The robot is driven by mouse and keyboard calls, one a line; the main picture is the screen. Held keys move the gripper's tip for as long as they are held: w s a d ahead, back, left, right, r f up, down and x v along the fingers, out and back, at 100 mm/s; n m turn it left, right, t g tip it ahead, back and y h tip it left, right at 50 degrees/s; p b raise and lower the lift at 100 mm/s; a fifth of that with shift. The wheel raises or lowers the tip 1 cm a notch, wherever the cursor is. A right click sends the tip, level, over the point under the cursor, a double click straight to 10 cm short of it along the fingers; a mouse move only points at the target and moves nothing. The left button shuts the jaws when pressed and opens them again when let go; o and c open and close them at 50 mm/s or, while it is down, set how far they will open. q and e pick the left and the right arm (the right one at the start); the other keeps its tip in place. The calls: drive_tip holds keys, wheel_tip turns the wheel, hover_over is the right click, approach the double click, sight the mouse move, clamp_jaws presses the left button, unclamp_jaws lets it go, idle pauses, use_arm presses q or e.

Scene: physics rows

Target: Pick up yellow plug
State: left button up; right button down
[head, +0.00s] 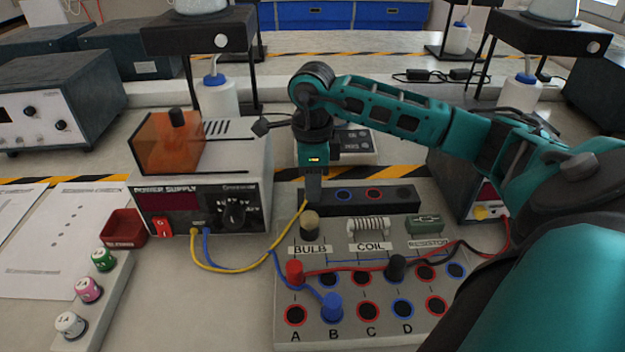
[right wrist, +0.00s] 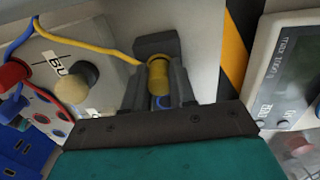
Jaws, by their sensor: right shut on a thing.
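The yellow plug (right wrist: 158,77) is between the two fingers of my right gripper (right wrist: 160,92) in the right wrist view, with its yellow cable running off to the upper left. A blue-ringed socket shows just beside the plug there. In the head view my right gripper (head: 313,192) points down at the left end of the black socket strip (head: 390,199), and its fingers hide the plug. The yellow cable (head: 276,252) runs from the power supply (head: 203,180) to the gripper. Whether the plug is seated in the strip or above it, I cannot tell. My left gripper is not in view.
The grey board (head: 290,338) carries a bulb (head: 310,224), coil (head: 368,229) and resistor (head: 423,224). A red plug (head: 295,272), blue plug (head: 332,306) and black plug (head: 397,267) stand in it. A dark red tray (head: 123,228) stands left of the power supply.

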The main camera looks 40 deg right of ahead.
use_arm(q)
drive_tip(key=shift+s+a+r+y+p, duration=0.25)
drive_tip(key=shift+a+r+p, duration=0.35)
drive_tip(key=shift+p, duration=0.7)
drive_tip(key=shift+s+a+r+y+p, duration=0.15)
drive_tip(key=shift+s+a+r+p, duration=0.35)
drive_tip(key=shift+p, duration=0.8)
use_arm(e)
wheel_tip(320, 180, up, 20)
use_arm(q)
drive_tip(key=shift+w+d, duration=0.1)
